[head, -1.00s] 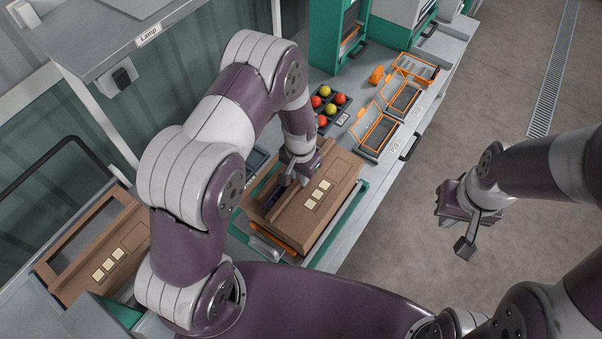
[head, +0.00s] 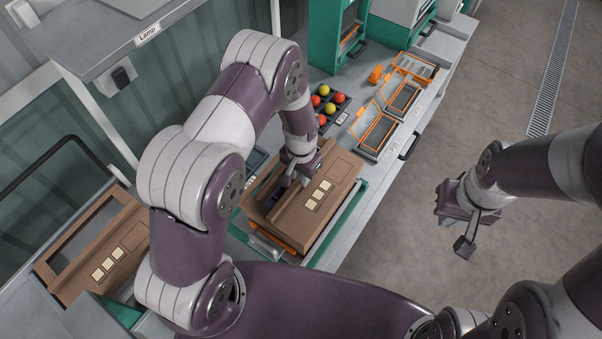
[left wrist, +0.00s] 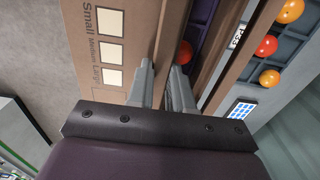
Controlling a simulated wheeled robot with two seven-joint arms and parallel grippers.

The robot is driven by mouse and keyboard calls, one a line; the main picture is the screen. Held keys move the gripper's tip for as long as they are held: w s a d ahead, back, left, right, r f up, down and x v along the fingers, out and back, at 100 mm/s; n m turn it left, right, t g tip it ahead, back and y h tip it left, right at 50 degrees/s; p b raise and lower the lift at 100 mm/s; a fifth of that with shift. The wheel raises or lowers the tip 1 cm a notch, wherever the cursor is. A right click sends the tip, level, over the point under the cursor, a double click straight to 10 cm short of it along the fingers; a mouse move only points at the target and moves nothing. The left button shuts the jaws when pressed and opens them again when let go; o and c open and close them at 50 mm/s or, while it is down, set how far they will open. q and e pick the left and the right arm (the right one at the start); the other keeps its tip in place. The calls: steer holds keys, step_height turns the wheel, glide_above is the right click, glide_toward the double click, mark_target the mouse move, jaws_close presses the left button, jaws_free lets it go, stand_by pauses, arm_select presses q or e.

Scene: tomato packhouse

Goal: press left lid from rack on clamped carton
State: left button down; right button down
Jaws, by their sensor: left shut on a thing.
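My left gripper (head: 298,178) is shut on the brown cardboard lid (head: 335,172), gripping a strip beside its window. The lid lies over the clamped carton in the orange and green clamp (head: 290,244); whether it is fully seated I cannot tell. In the left wrist view the fingers (left wrist: 166,92) straddle that strip, next to the lid's printed panel (left wrist: 135,45). A purple inside with a red tomato (left wrist: 183,52) shows through the window. Another brown lid (head: 128,232) stands at the left, partly hidden by my arm. My right gripper (head: 466,226) hangs over the floor, empty; its jaw gap is unclear.
A dark tray of red and yellow tomatoes (head: 327,106) lies behind the carton. Orange-framed trays (head: 385,118) stand farther along the grey bench. A shelf labelled Lamp (head: 148,35) overhangs at the upper left. The floor at the right is open.

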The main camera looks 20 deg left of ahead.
arm_select(q)
steer(key=shift+f+b, duration=2.15)
steer(key=shift+f, duration=0.6)
stand_by(0.6)
steer(key=c, duration=0.9)
jaws_free()
steer(key=shift+c, duration=0.2)
steer(key=c, duration=0.3)
steer(key=shift+r, duration=0.15)
step_height(320, 180, up, 8)
steer(key=p, duration=0.7)
steer(key=shift+r, duration=0.25)
steer(key=shift+f, duration=0.1)
